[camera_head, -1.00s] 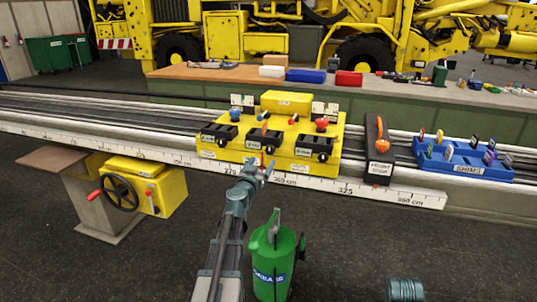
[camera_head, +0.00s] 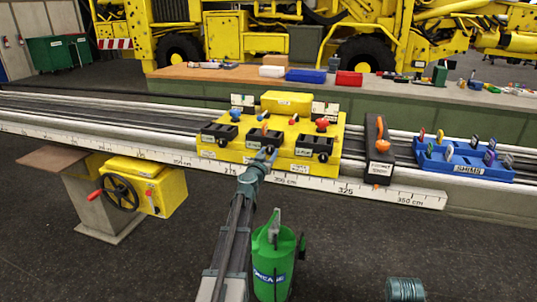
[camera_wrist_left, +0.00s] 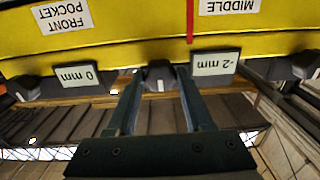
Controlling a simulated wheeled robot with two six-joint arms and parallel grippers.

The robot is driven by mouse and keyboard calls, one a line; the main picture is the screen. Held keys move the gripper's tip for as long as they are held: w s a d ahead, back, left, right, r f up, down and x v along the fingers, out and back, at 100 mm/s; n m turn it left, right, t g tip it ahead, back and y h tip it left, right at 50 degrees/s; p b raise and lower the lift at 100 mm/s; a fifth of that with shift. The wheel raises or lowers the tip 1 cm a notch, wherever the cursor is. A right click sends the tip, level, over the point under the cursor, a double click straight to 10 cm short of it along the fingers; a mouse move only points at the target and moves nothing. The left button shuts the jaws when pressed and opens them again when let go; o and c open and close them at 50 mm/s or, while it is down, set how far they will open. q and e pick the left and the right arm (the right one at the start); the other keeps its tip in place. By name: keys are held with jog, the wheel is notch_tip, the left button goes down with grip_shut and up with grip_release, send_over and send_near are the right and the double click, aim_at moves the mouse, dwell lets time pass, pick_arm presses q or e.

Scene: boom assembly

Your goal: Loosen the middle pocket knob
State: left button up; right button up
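The yellow pocket fixture (camera_head: 283,160) sits on the long rail, with several dark blocks in a row on it. My left gripper (camera_head: 266,154) is at its front face, near the middle block, and hides what is behind its tips. In the left wrist view the labels appear upside down. A dark knob (camera_wrist_left: 159,73) sticks out below the yellow face, between the "0 mm" display (camera_wrist_left: 77,75) and the "-2 mm" display (camera_wrist_left: 215,63). My left fingers (camera_wrist_left: 158,85) are apart, one on each side of this knob, with visible gaps. My right gripper is not in view.
A black stop block (camera_head: 378,150) with an orange handle and a blue shims tray (camera_head: 465,160) stand right of the fixture on the rail. A green grease can (camera_head: 272,262) is beside my left forearm. A handwheel (camera_head: 120,193) is at left.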

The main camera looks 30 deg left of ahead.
pick_arm(q)
grip_shut()
